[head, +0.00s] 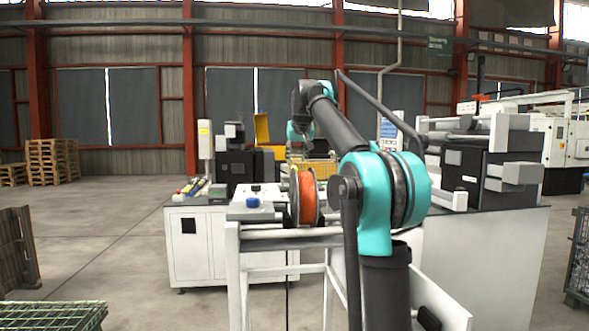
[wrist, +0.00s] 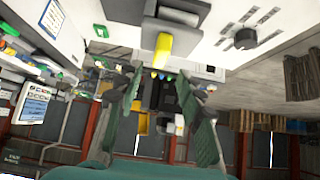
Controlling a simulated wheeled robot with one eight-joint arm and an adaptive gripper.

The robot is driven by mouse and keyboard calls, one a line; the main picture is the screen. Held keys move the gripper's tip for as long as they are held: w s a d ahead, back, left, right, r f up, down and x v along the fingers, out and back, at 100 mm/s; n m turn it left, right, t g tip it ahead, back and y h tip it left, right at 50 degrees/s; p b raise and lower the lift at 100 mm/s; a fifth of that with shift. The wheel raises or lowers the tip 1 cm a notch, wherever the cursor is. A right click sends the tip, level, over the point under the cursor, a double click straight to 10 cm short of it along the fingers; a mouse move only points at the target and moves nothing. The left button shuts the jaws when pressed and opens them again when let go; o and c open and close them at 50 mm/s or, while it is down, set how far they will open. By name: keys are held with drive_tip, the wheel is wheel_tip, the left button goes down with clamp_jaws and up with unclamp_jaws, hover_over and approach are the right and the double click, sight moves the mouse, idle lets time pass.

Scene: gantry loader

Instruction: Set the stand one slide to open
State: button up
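In the wrist view, a yellow handle (wrist: 163,52) sticks out from a grey and dark fitting on a white panel (wrist: 105,22). It looks like the slide, but its setting cannot be read from here. My gripper (wrist: 160,82) shows two dark green fingers spread wide apart, with nothing held between them. The yellow handle appears just past the fingertips, near the middle of the gap, and I see no contact. In the head view, my arm blocks part of the scene, and the fingers and the yellow handle cannot be made out.
A black knob (wrist: 245,38) with printed marks sits on the panel beside the handle. An orange spool (head: 308,198) and a blue knob (head: 252,203) are on the white bench frame. Workbenches with machines stand behind.

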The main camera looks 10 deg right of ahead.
drive_tip(key=x, duration=0.7)
drive_tip(key=shift+c, duration=0.3)
clamp_jaws()
